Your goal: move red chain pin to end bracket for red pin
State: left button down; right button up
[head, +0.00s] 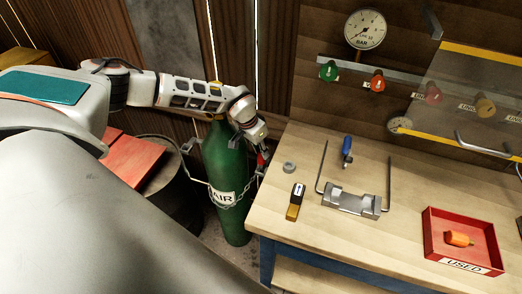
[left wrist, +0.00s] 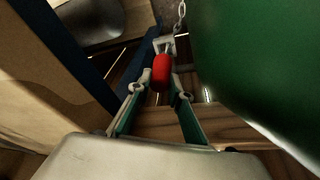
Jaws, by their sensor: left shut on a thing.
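The red chain pin (left wrist: 161,72) sits between the fingertips of my left gripper (left wrist: 161,88) in the left wrist view. In the head view, a small red part of the pin (head: 263,157) shows below my left gripper (head: 261,150), beside the green air cylinder (head: 225,165) and close to the workbench's left edge. My left gripper is shut on the pin. A metal bracket (left wrist: 164,45) shows just beyond the pin, with a chain (left wrist: 181,14) near it. Whether the pin is seated in that bracket cannot be told. My right gripper is not in view.
The wooden workbench (head: 330,245) holds a metal fixture (head: 352,203), a yellow-black tool (head: 296,202) and a red tray (head: 430,240) with an orange plug. The chain (head: 228,204) crosses the cylinder's front. A dark drum (head: 170,185) stands left of the cylinder.

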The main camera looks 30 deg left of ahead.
aim_at(261, 158)
pick_arm(q)
jog(key=shift+f+b, duration=0.4)
jog(key=shift+f, duration=0.25)
jog(key=shift+f+b, duration=0.85)
jog(key=shift+f, duration=0.55)
jog(key=shift+r, duration=0.1)
jog(key=shift+r+p, duration=0.65)
jog(key=shift+p, duration=0.05)
jog(key=shift+r+p, duration=1)
jog(key=shift+p, duration=0.5)
dwell(0.7)
jog(key=shift+f+b, duration=1.3)
jog(key=shift+f, duration=0.5)
